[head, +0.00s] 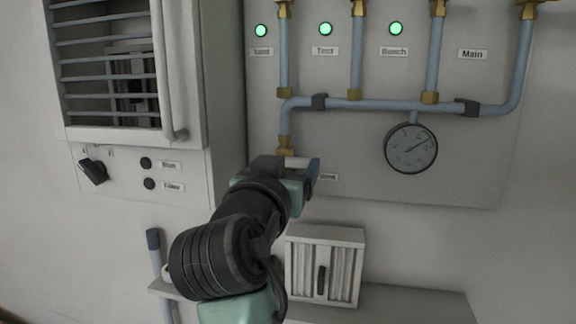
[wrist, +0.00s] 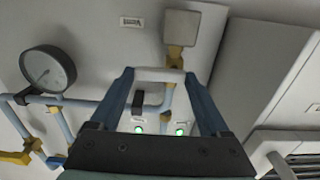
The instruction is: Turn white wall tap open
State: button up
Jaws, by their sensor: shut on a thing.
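The white wall tap (head: 298,161) sits at the lower end of the left pipe, under a brass fitting (head: 285,143) and beside the "Vent" label (head: 328,177). My gripper (head: 292,168) is at the tap, with its fingers on either side of the white handle. In the wrist view, the white handle (wrist: 159,74) lies across between the two blue fingertips, and my gripper is shut on it. The fingers and arm hide part of the tap's body in the head view.
A round gauge (head: 411,148) hangs right of the tap. Blue-grey pipes (head: 380,105) cross the panel above. A louvred cabinet (head: 105,70) stands at left. A small white box (head: 324,265) rests on a ledge below. Three green lamps (head: 325,29) are lit.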

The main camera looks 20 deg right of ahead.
jog(key=shift+c, duration=0.7)
